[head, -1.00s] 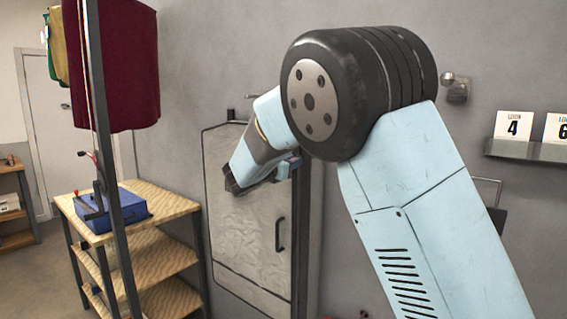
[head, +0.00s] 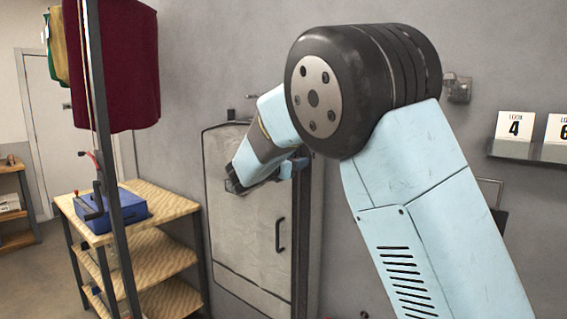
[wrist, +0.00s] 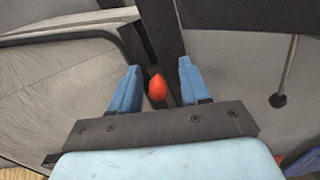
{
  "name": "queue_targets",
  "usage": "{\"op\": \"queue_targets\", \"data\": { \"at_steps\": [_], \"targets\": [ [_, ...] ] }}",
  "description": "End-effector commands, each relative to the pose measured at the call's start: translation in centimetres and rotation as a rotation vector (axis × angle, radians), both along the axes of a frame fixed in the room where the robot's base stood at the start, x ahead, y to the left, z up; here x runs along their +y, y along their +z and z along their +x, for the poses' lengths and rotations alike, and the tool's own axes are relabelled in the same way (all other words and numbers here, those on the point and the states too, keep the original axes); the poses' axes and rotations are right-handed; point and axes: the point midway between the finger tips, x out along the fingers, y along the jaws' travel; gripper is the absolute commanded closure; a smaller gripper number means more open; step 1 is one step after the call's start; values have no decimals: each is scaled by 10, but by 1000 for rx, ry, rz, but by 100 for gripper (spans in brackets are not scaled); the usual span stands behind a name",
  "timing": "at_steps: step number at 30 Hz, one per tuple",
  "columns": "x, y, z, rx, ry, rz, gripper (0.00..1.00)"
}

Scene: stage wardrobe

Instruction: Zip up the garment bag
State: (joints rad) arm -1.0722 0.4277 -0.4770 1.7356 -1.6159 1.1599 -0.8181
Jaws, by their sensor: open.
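The garment bag (head: 240,235) is a pale grey, dark-edged panel hanging against the wall in the head view, with a black handle on its right. In the wrist view a pale, dark-edged panel, apparently the bag (wrist: 65,85), fills the left. A small red-orange piece (wrist: 157,87), apparently the zip pull, shows between the two blue fingers of my gripper (wrist: 158,66). The fingers are open, with gaps on both sides of the red piece. In the head view my arm reaches in front of the bag's upper part, and the zip pull cannot be made out.
A wooden shelf unit (head: 150,255) with a blue box (head: 122,208) stands left of the bag. A dark pole and a maroon garment (head: 125,60) are nearer. A wall shelf (head: 520,149) with number cards is at right. A dark knobbed rod (wrist: 285,80) shows at right in the wrist view.

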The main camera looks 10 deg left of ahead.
Motion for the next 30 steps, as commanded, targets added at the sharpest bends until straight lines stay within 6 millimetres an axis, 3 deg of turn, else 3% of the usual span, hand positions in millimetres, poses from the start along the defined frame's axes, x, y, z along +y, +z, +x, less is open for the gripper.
{"op": "queue_targets", "data": {
  "at_steps": [18, 24, 30],
  "targets": [
    [69, -3, -94, 5, 22, 1, 55],
    [80, -4, -111, 5, 23, 1, 55],
    [83, -4, -116, 4, 23, 0, 55]
  ]
}}
